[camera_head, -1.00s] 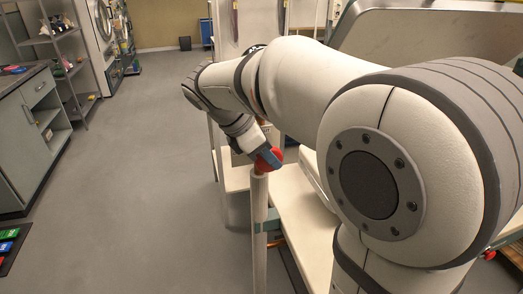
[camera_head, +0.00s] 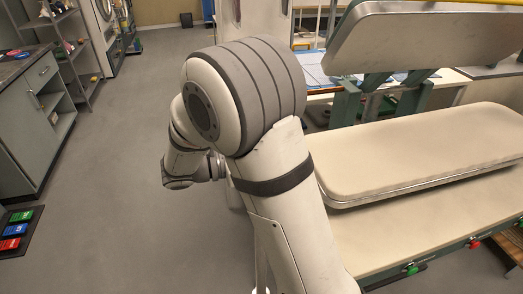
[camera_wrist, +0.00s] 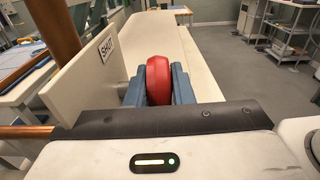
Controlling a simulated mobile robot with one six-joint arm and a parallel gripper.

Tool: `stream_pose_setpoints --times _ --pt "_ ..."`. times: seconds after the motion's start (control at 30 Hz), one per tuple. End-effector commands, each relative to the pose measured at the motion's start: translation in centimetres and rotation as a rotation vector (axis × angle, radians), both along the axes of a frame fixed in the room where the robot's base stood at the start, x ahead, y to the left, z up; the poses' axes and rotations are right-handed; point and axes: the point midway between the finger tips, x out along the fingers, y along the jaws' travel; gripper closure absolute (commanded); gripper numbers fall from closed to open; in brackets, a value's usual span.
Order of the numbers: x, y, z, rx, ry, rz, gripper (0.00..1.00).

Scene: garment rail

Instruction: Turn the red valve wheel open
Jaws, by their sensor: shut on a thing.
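The red valve wheel (camera_wrist: 158,80) shows edge-on in the wrist view, as a rounded red rim. The blue fingers of my gripper (camera_wrist: 158,92) stand close on its left and right sides and are shut on it. A pale plate with a black-and-white "SHUT" label (camera_wrist: 105,48) is just left of the wheel. In the head view, my arm hides the wheel and the gripper. How far the wheel is turned cannot be told.
In the head view, a padded pressing table (camera_head: 420,155) with a raised upper pad (camera_head: 405,38) fills the right. A grey cabinet (camera_head: 25,135) stands at the left, with open floor (camera_head: 115,190) between. A copper-coloured pipe (camera_wrist: 62,28) rises at the wrist view's upper left.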

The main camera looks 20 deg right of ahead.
Motion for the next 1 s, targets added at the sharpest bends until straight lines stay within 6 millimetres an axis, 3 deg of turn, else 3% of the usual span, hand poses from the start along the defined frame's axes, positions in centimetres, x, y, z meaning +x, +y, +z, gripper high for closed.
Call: stream_pose_setpoints --times 1.0 --pt "0.14 0.38 0.7 -0.381 0.0 0.004 1.0"
